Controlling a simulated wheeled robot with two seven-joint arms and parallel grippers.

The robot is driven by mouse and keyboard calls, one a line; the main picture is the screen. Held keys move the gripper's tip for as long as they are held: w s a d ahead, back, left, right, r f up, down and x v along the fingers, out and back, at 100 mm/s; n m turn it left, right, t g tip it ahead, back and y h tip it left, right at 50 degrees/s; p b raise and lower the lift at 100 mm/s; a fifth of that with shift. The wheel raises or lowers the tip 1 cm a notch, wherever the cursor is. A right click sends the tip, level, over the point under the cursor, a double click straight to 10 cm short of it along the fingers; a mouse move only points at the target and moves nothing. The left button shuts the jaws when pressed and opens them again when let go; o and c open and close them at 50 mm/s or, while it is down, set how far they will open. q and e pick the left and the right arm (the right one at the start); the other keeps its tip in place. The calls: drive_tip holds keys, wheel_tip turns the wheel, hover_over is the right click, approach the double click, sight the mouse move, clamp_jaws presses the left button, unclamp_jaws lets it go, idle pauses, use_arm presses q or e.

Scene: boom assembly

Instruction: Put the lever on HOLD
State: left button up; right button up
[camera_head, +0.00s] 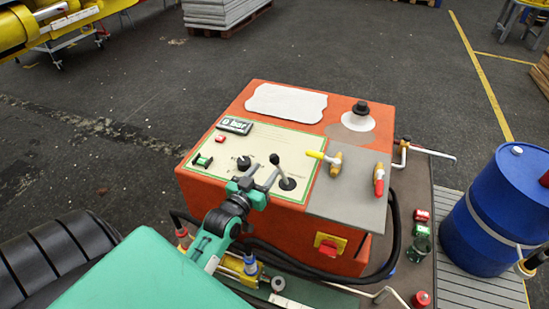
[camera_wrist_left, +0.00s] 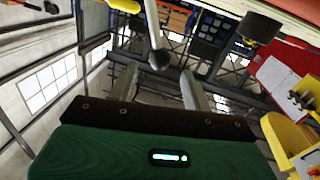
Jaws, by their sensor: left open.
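The lever (camera_head: 280,175) stands on the cream panel (camera_head: 255,146) of the orange box. It has a grey shaft, a dark ball knob and a round black base, and it leans up and left in the head view. My left gripper (camera_head: 262,180) is open just left of the lever. In the left wrist view the lever's ball knob (camera_wrist_left: 160,59) appears near the tips of my open left gripper (camera_wrist_left: 164,80), roughly between them; I cannot tell whether they touch. No HOLD marking is readable. My right gripper is not in view.
The panel also carries a black rotary knob (camera_head: 243,162), a green switch (camera_head: 202,160) and a display reading 0 bar (camera_head: 234,126). A yellow-handled valve (camera_head: 325,159) and a red-handled valve (camera_head: 379,179) stand right of the lever. A blue barrel (camera_head: 500,210) stands further right.

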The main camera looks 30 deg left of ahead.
sight(272, 162)
use_arm(q)
drive_tip(key=w, duration=0.5)
drive_tip(key=shift+a, duration=0.2)
drive_tip(key=shift+w, duration=0.7)
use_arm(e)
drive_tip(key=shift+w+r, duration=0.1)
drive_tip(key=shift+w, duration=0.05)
use_arm(q)
clamp_jaws()
drive_tip(key=shift+p, duration=0.35)
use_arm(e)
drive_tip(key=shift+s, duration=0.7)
